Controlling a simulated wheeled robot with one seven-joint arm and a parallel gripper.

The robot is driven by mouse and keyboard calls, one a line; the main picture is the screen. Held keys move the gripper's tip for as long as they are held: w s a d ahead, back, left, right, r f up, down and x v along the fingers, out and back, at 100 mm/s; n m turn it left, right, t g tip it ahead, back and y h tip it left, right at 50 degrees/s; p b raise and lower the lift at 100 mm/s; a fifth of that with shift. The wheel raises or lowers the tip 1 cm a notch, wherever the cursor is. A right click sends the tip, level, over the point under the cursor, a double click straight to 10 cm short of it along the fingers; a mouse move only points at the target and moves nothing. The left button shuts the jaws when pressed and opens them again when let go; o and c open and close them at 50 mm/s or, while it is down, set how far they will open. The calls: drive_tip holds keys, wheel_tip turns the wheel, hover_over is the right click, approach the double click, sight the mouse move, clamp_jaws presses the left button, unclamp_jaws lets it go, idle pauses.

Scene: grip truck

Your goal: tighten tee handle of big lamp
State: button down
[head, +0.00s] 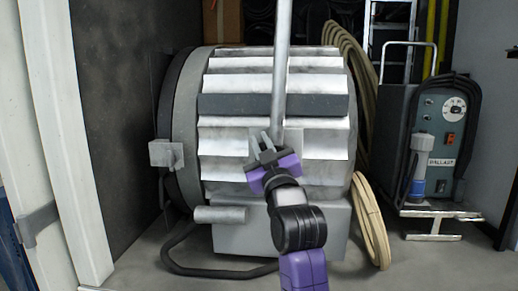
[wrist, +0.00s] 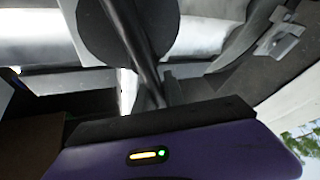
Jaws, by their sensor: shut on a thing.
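The big lamp (head: 275,103) is a large ribbed silver drum that fills the middle of the head view. A grey yoke bar (head: 282,60) runs down its near side to a pivot. My gripper (head: 264,145) is at the lower end of this bar and is shut on the tee handle. In the wrist view the tee handle (wrist: 143,62) shows as a dark slanting bar in front of a dark round disc (wrist: 118,30), its lower end running behind the gripper's edge. My gripper hides most of the grip, so the exact contact cannot be seen.
A ballast unit (head: 435,135) stands on the right. Coiled tan cable (head: 371,220) leans at the lamp's right side. A dark floor tube (head: 185,262) curves below the lamp. A white door edge (head: 62,140) is on the left. Some floor in front is clear.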

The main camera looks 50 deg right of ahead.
drive_tip(key=shift+f, duration=0.1)
drive_tip(key=c, duration=1.5)
unclamp_jaws()
drive_tip(key=shift+o, duration=0.3)
